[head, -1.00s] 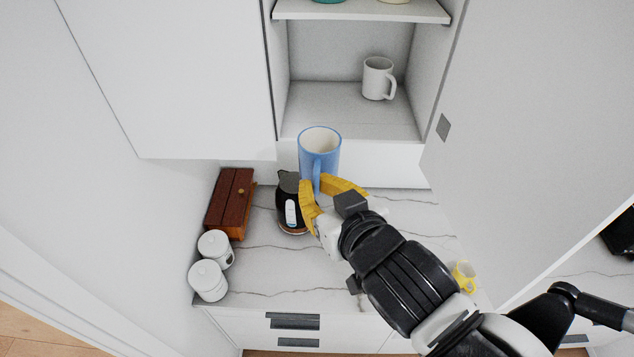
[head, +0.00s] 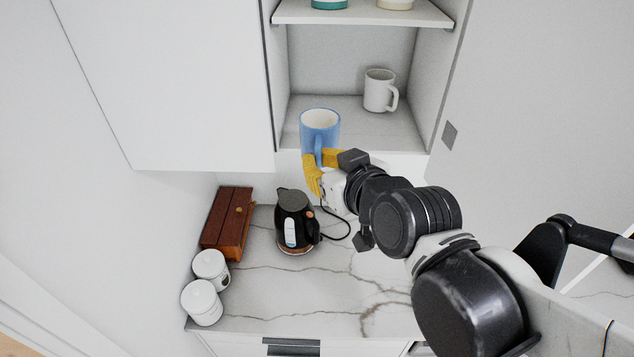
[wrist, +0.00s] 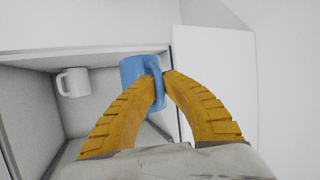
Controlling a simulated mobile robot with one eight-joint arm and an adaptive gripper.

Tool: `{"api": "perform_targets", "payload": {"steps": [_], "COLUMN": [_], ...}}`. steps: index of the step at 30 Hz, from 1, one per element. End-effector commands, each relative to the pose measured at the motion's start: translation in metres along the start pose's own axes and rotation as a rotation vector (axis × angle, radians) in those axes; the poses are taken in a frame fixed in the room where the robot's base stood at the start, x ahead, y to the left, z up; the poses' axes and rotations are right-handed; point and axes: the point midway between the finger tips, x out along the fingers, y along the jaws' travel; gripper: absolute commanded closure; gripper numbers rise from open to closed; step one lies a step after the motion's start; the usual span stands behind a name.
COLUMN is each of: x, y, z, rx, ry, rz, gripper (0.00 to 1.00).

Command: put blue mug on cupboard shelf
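The blue mug (head: 319,127) is upright in the head view, in front of the lower cupboard shelf (head: 350,130) near its left front edge. My gripper (head: 318,162) has its yellow fingers closed on the mug's handle. In the wrist view the blue mug (wrist: 138,72) shows beyond the yellow fingertips (wrist: 161,80), which pinch the handle. The shelf is open and its front left part is clear. I cannot tell whether the mug's base is over the shelf, as the fingers hide it.
A white mug (head: 379,91) stands at the right back of the lower shelf. The upper shelf (head: 360,14) holds mugs. Open cupboard doors flank both sides. A black kettle (head: 292,220), a wooden box (head: 229,220) and white canisters (head: 203,303) stand on the counter below.

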Motion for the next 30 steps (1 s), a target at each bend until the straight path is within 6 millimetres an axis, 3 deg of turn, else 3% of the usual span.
{"api": "perform_targets", "payload": {"steps": [30], "x": [0.113], "y": [0.065], "z": [-0.039], "rx": [0.001], "ry": [0.0], "rz": [0.002], "gripper": [1.0]}}
